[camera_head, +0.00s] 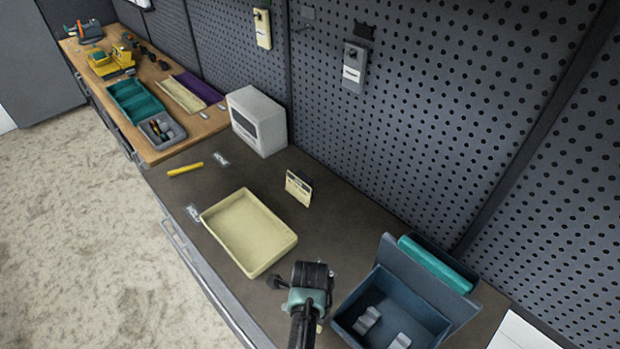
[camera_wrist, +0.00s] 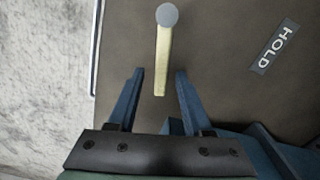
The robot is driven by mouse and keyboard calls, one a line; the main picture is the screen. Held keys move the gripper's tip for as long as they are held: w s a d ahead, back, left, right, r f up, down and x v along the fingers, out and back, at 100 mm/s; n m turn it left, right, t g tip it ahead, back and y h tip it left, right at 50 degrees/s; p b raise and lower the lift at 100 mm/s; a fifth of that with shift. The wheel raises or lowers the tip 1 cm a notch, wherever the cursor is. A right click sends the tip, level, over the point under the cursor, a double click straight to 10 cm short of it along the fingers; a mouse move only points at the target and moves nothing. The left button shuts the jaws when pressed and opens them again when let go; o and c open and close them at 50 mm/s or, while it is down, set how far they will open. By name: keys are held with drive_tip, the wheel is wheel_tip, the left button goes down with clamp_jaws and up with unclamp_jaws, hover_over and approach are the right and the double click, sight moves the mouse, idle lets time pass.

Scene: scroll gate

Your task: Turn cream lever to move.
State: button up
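The cream lever (camera_wrist: 162,62) is a narrow straight bar with a round grey cap (camera_wrist: 167,15) at its far end in the wrist view. It lies nearly in line with my gripper (camera_wrist: 160,72). My gripper is open, one dark blue finger on each side, and the lever's near end shows between them with gaps on both sides. I see no contact, and the height between them is unclear. In the head view my gripper (camera_head: 310,278) is over the dark bench near its front edge and hides most of the lever's area.
A HOLD label (camera_wrist: 274,47) lies right of the lever. A dark blue open box (camera_head: 345,322) stands right of my gripper; a cream tray (camera_head: 209,219) lies left of it. A yellow bar (camera_head: 185,169) and white monitor-like box (camera_head: 258,120) are farther left. A pegboard wall (camera_head: 450,110) stands behind.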

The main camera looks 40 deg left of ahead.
wheel_tip(320, 180, up, 13)
drive_tip(key=b, duration=0.1)
idle(0.7)
drive_tip(key=shift+f, duration=0.1)
idle(0.4)
